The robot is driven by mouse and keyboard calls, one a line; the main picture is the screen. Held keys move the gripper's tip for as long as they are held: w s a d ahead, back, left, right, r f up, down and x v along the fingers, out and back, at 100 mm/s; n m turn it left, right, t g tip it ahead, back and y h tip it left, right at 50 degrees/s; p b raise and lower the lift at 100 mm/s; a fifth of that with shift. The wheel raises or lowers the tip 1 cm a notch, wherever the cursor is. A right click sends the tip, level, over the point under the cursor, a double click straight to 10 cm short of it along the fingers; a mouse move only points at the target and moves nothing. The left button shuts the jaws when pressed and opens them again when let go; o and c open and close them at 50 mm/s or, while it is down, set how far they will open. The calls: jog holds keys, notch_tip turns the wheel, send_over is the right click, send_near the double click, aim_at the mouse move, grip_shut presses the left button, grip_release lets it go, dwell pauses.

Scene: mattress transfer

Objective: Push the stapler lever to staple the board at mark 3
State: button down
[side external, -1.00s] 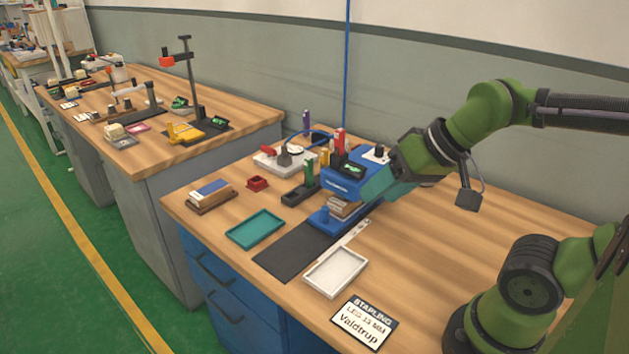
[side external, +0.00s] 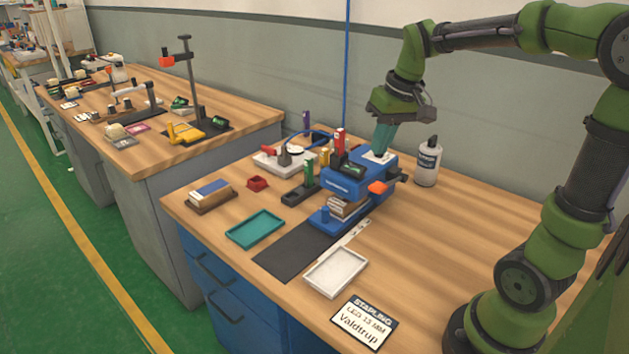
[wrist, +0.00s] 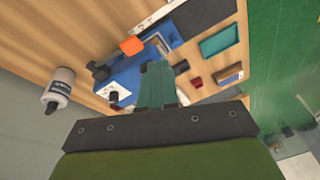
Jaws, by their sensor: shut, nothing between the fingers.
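The blue stapler (side external: 352,180) stands on the near bench, and a light-brown stack like a board (side external: 346,207) sits in its mouth. An orange-tipped part (side external: 377,187), perhaps its lever, sticks out at the right side; it also shows in the wrist view (wrist: 131,46). My gripper (side external: 381,152), with teal fingers, is shut and empty. It points down over the stapler's rear top by a white plate (side external: 371,158); I cannot tell if it touches. In the wrist view the fingers (wrist: 158,70) overlap the stapler, beside the plate's black knob (wrist: 113,97). Mark 3 is not readable.
A white bottle (side external: 427,165) stands right of the stapler. Teal (side external: 229,236) and white (side external: 309,284) trays lie in front, by a dark mat (side external: 284,258) and a pale strip (side external: 366,227). Small tools crowd the left side. The bench's right part is clear.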

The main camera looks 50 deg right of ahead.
jog(key=n+g, duration=0.2)
send_over(379, 185)
jog(key=d, duration=0.2)
notch_tip(379, 185, up, 3)
jog(key=shift+a+f+n+g+y, duration=0.15)
jog(key=shift+n+g+y, duration=0.25)
jog(key=shift+n, duration=0.8)
jog(key=f, duration=0.4)
jog(key=a+f, duration=0.1)
jog(key=f, duration=0.9)
jog(key=shift+a, duration=0.3)
